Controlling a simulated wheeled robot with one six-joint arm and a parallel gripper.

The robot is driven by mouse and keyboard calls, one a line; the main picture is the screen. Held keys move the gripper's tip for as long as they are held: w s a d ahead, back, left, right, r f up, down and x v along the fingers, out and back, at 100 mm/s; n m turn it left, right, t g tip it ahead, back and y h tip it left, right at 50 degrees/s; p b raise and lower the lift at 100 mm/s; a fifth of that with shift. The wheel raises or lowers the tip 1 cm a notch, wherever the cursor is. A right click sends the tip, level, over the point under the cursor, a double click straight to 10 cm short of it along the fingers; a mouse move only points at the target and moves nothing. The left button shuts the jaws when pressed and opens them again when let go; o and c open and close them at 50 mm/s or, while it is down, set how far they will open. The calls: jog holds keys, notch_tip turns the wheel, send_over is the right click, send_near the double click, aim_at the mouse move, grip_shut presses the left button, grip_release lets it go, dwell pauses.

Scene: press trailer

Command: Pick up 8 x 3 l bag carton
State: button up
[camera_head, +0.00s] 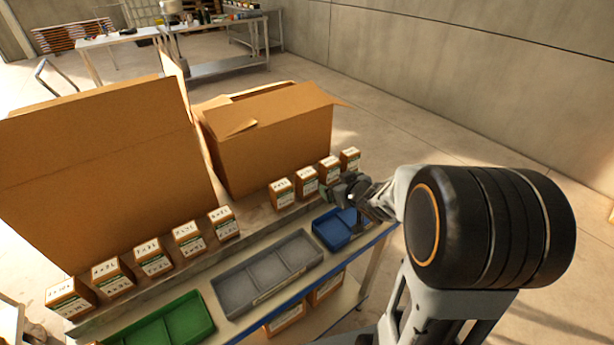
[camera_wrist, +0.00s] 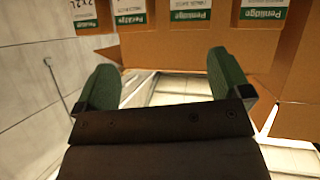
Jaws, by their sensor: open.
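Several small brown cartons with white labels stand in a row on the table's back ledge. A left group includes one at the near end (camera_head: 70,300) and one at the far end (camera_head: 223,223). A right group includes a carton (camera_head: 282,194) and the farthest carton (camera_head: 350,160). The size print is too small to tell which is the 8 x 3 l bag carton. My gripper (camera_head: 347,192) is by the right group; its exact gap to the cartons is unclear. In the wrist view its green fingers (camera_wrist: 167,84) are apart and empty, with labelled cartons (camera_wrist: 190,14) along the top.
Large open cardboard boxes (camera_head: 268,138) and (camera_head: 100,165) stand behind the row. Green (camera_head: 165,330), grey (camera_head: 268,275) and blue (camera_head: 333,228) trays lie in front. More cartons (camera_head: 287,318) sit on a lower shelf. Open floor lies at the right, before the wall.

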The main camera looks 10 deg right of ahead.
aim_at(311, 176)
jog(key=w+a+f+y, duration=0.1)
jog(key=w, duration=0.1)
jog(key=w+a+f+y, duration=0.1)
jog(key=w+a, duration=0.1)
jog(key=w, duration=0.1)
jog(key=w+a+f+n+y+p, duration=0.1)
jog(key=w, duration=0.1)
jog(key=shift+w+a+f, duration=0.25)
jog(key=shift+a, duration=0.1)
jog(key=shift+r+p+x, duration=0.15)
jog(key=shift+p+x, duration=0.25)
jog(key=shift+x, duration=0.9)
jog(key=shift+r+p+x, duration=0.15)
jog(key=shift+p+x, duration=0.2)
jog(key=shift+x, duration=1)
jog(key=shift+a, duration=0.15)
jog(key=shift+c, duration=0.4)
jog(key=c, duration=1)
